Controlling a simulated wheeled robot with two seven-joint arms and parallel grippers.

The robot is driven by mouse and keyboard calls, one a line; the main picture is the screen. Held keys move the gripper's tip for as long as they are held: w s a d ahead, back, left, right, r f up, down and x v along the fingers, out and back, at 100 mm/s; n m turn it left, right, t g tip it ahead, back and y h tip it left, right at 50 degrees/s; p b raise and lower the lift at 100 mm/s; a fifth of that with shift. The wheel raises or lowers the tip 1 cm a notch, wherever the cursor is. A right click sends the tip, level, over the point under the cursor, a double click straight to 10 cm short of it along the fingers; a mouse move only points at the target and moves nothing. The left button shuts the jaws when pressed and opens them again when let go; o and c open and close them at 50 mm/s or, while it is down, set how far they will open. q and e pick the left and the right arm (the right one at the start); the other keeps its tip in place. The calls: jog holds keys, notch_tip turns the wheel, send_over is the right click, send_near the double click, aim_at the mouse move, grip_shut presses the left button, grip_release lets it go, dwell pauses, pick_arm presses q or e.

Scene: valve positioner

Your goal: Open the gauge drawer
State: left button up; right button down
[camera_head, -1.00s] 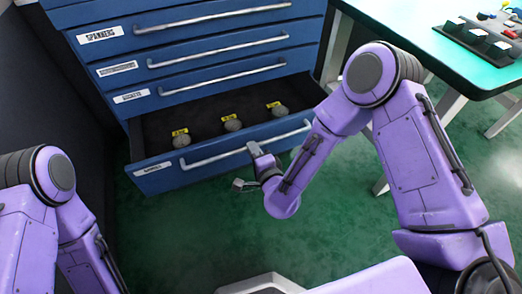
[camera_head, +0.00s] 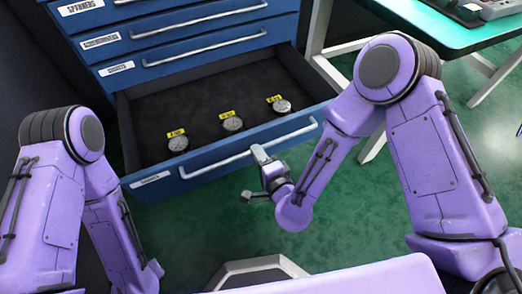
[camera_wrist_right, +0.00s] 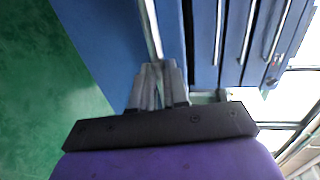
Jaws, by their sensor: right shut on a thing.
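The gauge drawer (camera_head: 200,177) is the lowest drawer of the blue cabinet and stands pulled out. In it lie a left gauge (camera_head: 178,144), a middle gauge (camera_head: 232,124) and a right gauge (camera_head: 282,106), each by a yellow tag. My right gripper (camera_head: 260,155) is shut on the silver bar handle (camera_head: 218,163) of this drawer. In the right wrist view the fingers (camera_wrist_right: 158,75) close on the handle (camera_wrist_right: 150,28). My left arm (camera_head: 75,190) is at the left; its gripper is not seen.
Several shut drawers (camera_head: 200,45) with bar handles sit above the open one. A green-topped table (camera_head: 430,25) stands at the upper right with dark equipment (camera_head: 490,10) on it. Green floor (camera_head: 330,215) lies clear in front of the drawer.

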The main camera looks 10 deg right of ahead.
jog(key=c, duration=1.1)
grip_release()
jog(key=shift+s, duration=0.15)
jog(key=p+v, duration=0.1)
jog(key=v, duration=0.9)
jog(key=shift+s+d+r+p, duration=0.15)
jog(key=shift+p, duration=0.25)
